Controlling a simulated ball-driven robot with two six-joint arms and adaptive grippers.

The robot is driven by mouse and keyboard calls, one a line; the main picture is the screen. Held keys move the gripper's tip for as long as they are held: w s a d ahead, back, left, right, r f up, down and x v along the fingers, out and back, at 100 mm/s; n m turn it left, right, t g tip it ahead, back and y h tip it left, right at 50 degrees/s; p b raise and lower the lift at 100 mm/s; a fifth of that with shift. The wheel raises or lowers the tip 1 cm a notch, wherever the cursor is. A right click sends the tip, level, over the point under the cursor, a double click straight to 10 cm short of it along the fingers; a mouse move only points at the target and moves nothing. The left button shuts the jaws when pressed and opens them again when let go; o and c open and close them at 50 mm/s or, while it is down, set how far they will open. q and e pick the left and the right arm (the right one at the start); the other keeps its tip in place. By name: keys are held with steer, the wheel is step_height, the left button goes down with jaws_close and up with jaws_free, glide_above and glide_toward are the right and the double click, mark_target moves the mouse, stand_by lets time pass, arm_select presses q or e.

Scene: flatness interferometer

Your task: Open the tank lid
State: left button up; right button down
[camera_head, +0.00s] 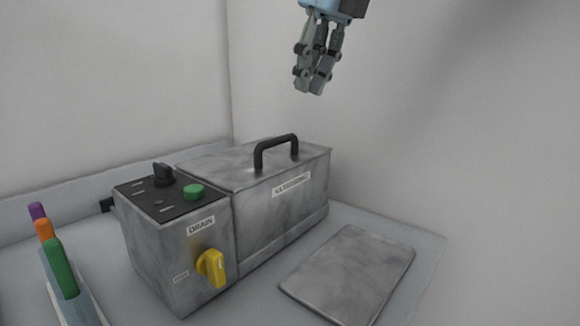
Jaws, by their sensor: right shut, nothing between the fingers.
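The tank (283,213) is a grey metal box with an "ULTRASONIC" label on its front. Its flat lid (225,164) lies closed on top, with a black arched handle (276,149) standing up from it. My right gripper (309,88) hangs above and to the right of the handle, pointing down, clear of the lid. Its fingers are together and hold nothing. My left gripper is not in view.
The control box at the tank's left carries a black knob (163,174), a green button (194,191) and a yellow drain handle (212,267). A flat grey plate (349,273) lies on the table at right. Coloured-handled items (60,268) stand at left. Walls close off the back.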

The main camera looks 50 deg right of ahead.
mark_target(286, 164)
steer(key=b+x, duration=0.1)
steer(key=x, duration=0.2)
steer(key=b+x, duration=0.2)
steer(key=x, duration=0.2)
steer(key=b+x, duration=0.2)
steer(key=x, duration=0.2)
steer(key=shift+s+f, duration=0.2)
steer(key=shift+f, duration=0.1)
